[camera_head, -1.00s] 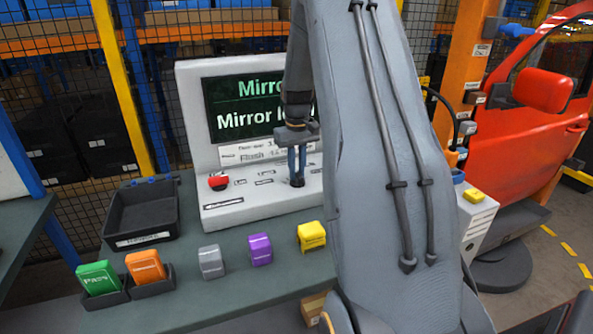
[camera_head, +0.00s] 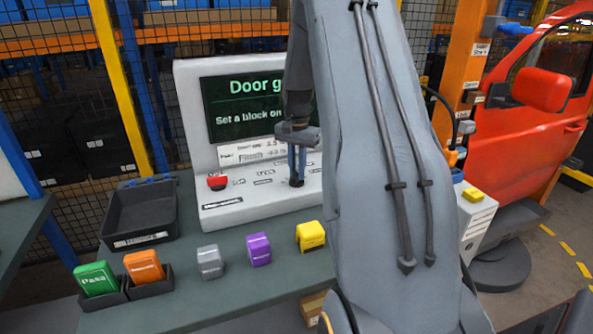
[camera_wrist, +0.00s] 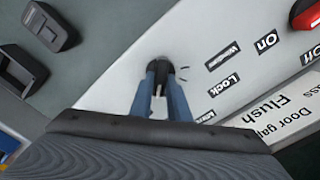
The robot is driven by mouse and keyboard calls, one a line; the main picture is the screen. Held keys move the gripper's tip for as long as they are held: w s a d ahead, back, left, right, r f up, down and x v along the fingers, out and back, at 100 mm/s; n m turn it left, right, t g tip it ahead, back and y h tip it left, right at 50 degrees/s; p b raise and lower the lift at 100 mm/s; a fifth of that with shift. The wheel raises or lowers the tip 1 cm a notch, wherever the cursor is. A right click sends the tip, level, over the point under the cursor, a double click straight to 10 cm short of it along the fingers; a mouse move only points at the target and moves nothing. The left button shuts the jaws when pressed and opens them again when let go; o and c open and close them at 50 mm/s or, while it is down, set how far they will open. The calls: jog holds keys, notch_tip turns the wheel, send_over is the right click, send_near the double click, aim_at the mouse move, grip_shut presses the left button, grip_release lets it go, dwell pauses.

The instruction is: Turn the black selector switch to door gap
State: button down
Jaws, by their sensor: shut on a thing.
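The black selector switch (camera_wrist: 158,66) sits on the sloped white console (camera_head: 222,214). My gripper (camera_head: 297,165) reaches down to it from above. In the wrist view my gripper (camera_wrist: 160,88) has its two blue fingers closed on the switch, which they partly cover. Printed labels lie beside the switch, among them "Lock" and "On"; which one the switch points at is hard to tell. The console's screen (camera_head: 240,107) shows green text starting "Door g" and white text "Set a block on", the rest hidden by my arm.
A red button (camera_head: 217,182) is on the console's left. Grey (camera_head: 210,262), purple (camera_head: 258,249) and yellow (camera_head: 310,236) blocks stand in front on the bench. Green and orange blocks sit in small black holders at left. An empty black tray (camera_head: 141,216) lies behind them.

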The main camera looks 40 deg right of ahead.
aim_at(297, 172)
jog(key=shift+d+m, duration=0.1)
jog(key=shift+m, duration=1)
jog(key=shift+r, duration=0.1)
jog(key=c, duration=1.7)
grip_release()
notch_tip(297, 172, up, 8)
jog(key=shift+f+b, duration=0.15)
jog(key=shift+b, duration=0.9)
